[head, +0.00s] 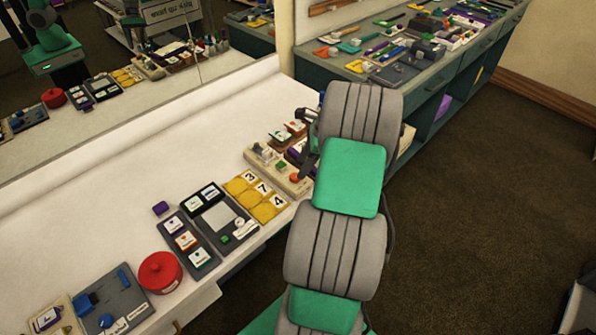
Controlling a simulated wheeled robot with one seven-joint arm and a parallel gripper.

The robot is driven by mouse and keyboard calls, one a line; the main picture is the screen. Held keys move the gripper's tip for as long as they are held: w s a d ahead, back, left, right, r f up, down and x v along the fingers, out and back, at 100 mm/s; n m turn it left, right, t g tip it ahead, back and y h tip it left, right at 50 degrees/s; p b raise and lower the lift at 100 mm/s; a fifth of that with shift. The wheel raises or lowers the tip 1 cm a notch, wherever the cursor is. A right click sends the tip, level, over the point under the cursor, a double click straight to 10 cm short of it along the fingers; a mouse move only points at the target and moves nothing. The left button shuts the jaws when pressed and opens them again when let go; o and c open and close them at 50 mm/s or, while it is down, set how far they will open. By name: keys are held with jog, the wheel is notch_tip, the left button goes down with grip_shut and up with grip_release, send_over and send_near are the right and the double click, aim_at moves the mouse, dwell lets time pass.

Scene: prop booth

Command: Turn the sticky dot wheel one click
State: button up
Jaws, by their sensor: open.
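No part is clearly marked as the sticky dot wheel, and I cannot tell which one it is. A beige board with small knobs and an orange-red round piece (296,177) lies on the white counter beside my arm. A grey panel (212,215) with a pale round piece (241,227) lies nearer on the same counter. My gripper (306,138) shows only in part as dark pieces at the left of my arm, above the counter's far end. It is open, and my arm hides the rest and whatever is behind it.
The white counter (110,205) also bears yellow number tiles (265,209), a dark card holder (187,241), a red round lidded pot (160,270) and a grey board with blue parts (112,303). A mirror stands behind.

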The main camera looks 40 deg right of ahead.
aim_at(295, 178)
jog(key=x, duration=0.4)
jog(key=shift+f, duration=0.25)
jog(key=shift+c, duration=0.4)
grip_shut()
